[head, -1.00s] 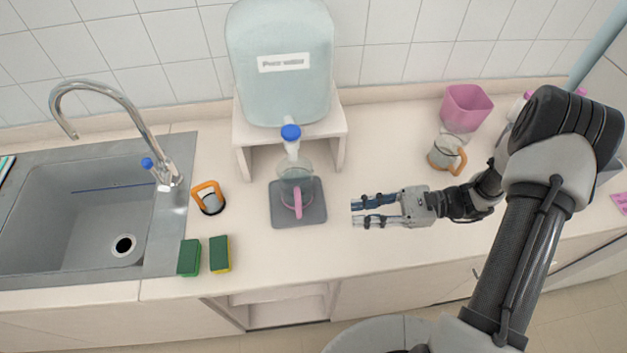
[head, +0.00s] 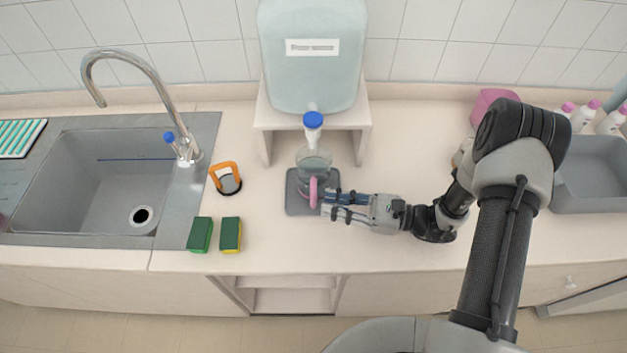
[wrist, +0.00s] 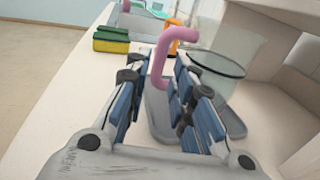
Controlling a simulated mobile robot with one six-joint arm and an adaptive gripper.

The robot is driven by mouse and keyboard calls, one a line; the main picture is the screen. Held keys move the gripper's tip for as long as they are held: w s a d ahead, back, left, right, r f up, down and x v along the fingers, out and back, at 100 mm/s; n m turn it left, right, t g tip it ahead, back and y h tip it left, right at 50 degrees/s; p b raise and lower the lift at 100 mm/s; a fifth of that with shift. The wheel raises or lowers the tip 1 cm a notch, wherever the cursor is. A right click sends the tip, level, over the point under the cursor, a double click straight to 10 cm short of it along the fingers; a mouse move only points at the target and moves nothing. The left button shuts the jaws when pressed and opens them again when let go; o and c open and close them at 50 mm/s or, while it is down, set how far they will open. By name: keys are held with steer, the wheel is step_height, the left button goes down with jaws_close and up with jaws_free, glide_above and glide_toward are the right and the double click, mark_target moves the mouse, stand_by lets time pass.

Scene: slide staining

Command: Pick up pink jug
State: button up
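The pink jug is a clear jug (head: 314,166) with a pink handle (head: 313,191). It stands upright on a grey mat (head: 298,207) under the tap of the water tank. My gripper (head: 329,203) is at the jug's handle, coming from the right. In the wrist view the pink handle (wrist: 165,55) rises between the two blue-padded fingers, which are spread with gaps beside it. The jug's clear body (wrist: 222,62) is just beyond, to the right of the handle. I cannot tell whether a finger touches the handle.
The water tank (head: 312,60) stands on a raised shelf (head: 363,118) behind the jug. Two green-yellow sponges (head: 231,235) and an orange-handled jug (head: 229,184) are to the left, beside the sink (head: 75,185). A pink container (head: 490,103) and a grey bin (head: 592,180) are on the right.

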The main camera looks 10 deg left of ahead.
mark_target(313, 204)
steer(key=shift+a+b, duration=0.5)
steer(key=shift+a, duration=2.25)
steer(key=shift+c, duration=0.3)
jaws_close()
steer(key=shift+s, duration=0.1)
